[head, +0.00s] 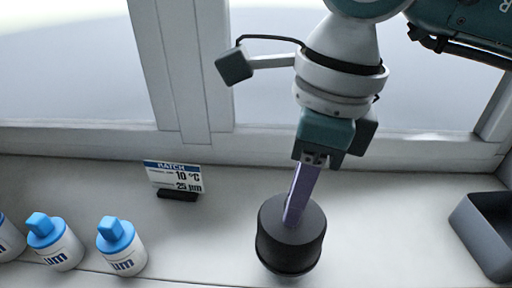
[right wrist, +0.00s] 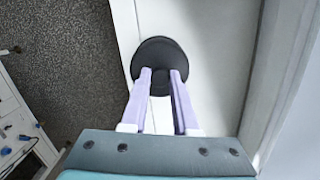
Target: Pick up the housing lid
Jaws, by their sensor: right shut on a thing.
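The housing lid (head: 290,246) is a dark, round, cap-like piece at the lower middle of the head view. A paler rim shows beneath it; I cannot tell whether the lid rests on something or is raised. My right gripper (head: 294,214) comes down from above, its purple fingers shut on the lid's top. In the right wrist view the dark lid (right wrist: 160,50) lies at the tips of the two purple fingers (right wrist: 161,78), which stand apart with part of the lid between them. My left gripper is not in view.
Several white bottles with blue caps (head: 122,246) stand at the lower left. A small batch sign (head: 174,178) stands behind them on the pale counter (head: 390,225). A grey open bin (head: 478,237) is at the right edge. A window frame (head: 110,139) runs along the back.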

